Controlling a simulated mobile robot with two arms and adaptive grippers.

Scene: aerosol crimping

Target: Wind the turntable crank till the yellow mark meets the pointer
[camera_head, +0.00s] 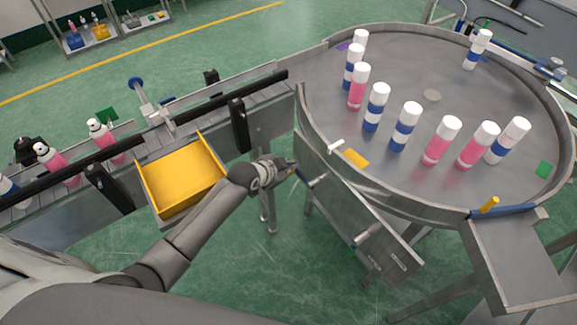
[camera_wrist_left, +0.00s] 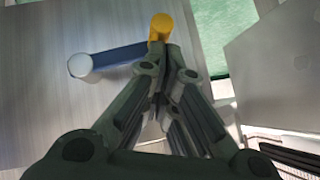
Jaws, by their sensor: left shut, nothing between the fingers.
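The turntable (camera_head: 325,95) is a round grey disc with a raised rim, carrying several white-capped cans. A yellow mark (camera_head: 355,157) lies on its near left edge, a little right of and below the white pointer (camera_head: 336,146). The crank shows in the left wrist view as a dark blue arm (camera_wrist_left: 118,56) between a pale round hub (camera_wrist_left: 81,66) and a yellow knob (camera_wrist_left: 161,27). My left gripper (camera_head: 290,164) is shut and empty beside the crank on the grey panel; its fingertips (camera_wrist_left: 163,62) are close to the knob. Contact cannot be told. In the head view the gripper hides the knob.
A conveyor (camera_head: 225,105) with black rails and pink cans runs at the left. A yellow tray (camera_head: 150,187) hangs beside my left forearm. A blue bar (camera_head: 505,211) with a yellow handle (camera_head: 489,204) sits at the turntable's right rim. Purple and green marks show on the disc.

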